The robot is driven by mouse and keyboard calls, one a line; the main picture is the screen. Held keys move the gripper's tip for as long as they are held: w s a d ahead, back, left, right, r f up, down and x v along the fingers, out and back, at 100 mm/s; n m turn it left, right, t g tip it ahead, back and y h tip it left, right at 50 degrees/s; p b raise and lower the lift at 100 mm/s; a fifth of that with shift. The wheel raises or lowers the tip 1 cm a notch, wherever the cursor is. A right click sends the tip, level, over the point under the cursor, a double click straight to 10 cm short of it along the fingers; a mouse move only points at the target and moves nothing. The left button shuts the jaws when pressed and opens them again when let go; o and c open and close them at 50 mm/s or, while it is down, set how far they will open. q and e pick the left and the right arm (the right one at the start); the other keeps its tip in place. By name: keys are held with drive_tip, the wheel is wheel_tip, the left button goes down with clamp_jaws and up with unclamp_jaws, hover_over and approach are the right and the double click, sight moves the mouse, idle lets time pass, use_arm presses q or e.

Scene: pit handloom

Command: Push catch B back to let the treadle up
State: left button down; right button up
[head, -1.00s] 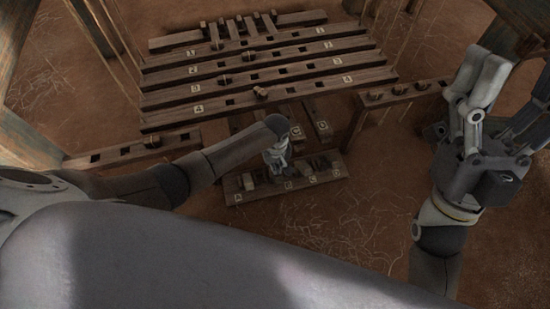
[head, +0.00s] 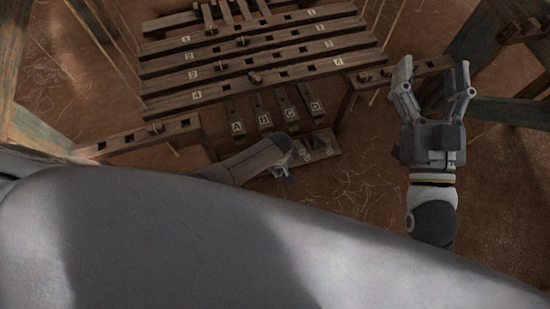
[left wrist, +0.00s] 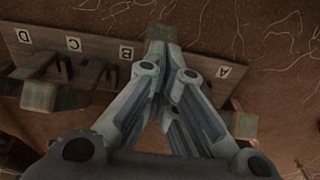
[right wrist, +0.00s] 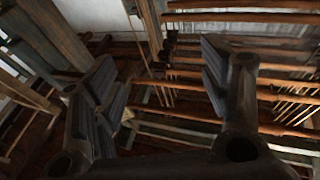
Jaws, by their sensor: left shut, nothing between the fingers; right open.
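The catch board (left wrist: 85,42) crosses the left wrist view with labels D, C, B and A, upside down. My left gripper (left wrist: 168,68) is shut and empty over it, its fingertips between labels B and A. A wooden block (left wrist: 160,33), perhaps catch B, stands just beyond the fingertips; I cannot tell whether they touch. In the head view my left gripper (head: 284,168) is low by the board (head: 322,143), and my arm hides the board's left part. Treadle B (head: 264,115) lies between treadles A (head: 236,118) and C (head: 287,107). My right gripper (head: 434,82) is open and empty.
Bars numbered 1 to 4 (head: 300,73) lie behind the treadles. Blue-green posts frame both sides. Bare earth (head: 350,205) is open at front right.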

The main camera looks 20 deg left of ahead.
idle(0.4)
